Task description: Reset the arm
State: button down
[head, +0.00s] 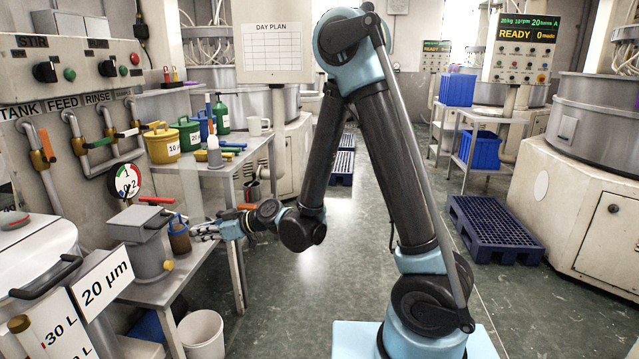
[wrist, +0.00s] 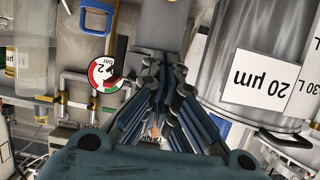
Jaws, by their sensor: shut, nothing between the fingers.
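My arm reaches from its base at the lower right of the head view up to a high elbow, then down and left to the metal bench. My gripper (head: 203,233) is at the bench, close to a brown cup with a blue handle (head: 179,238). I cannot tell whether they touch. In the wrist view my gripper (wrist: 162,68) shows its dark fingers drawn together, with nothing between them. The fingers hide part of the bench and wall behind.
A grey lidded box (head: 140,245) stands left of the gripper, near the "20 µm" drum sign (head: 103,283). Pipes with valves and a round gauge (head: 127,181) line the wall. Yellow (head: 162,145) and green (head: 189,134) cans stand on a further bench. Open floor (head: 300,285) lies right of the bench.

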jog(key=w+d+r+m+t+h, duration=0.1)
jog(key=w+d+r+m+h, duration=0.2)
jog(key=d, duration=1.2)
jog(key=w+d+r+m+t+h, duration=0.1)
jog(key=w+d+m+t+h, duration=0.3)
jog(key=d, duration=1)
jog(key=s+d+f+m+g+h, duration=0.1)
jog(key=s+d+m+h, duration=0.1)
jog(key=d, duration=0.8)
jog(key=s+d+f+m+g+h, duration=0.1)
jog(key=s+d+m+h, duration=0.2)
jog(key=s+d, duration=0.4)
jog(key=s+d+f+m+g+h, duration=0.2)
jog(key=s+d+m, duration=0.2)
jog(key=d, duration=0.9)
jog(key=shift+s+d+m, duration=0.2)
jog(key=shift+s+m, duration=0.1)
jog(key=shift+s, duration=0.45)
jog(key=shift+f, duration=0.1)
jog(key=shift+w+f, duration=0.2)
jog(key=shift+w, duration=0.25)
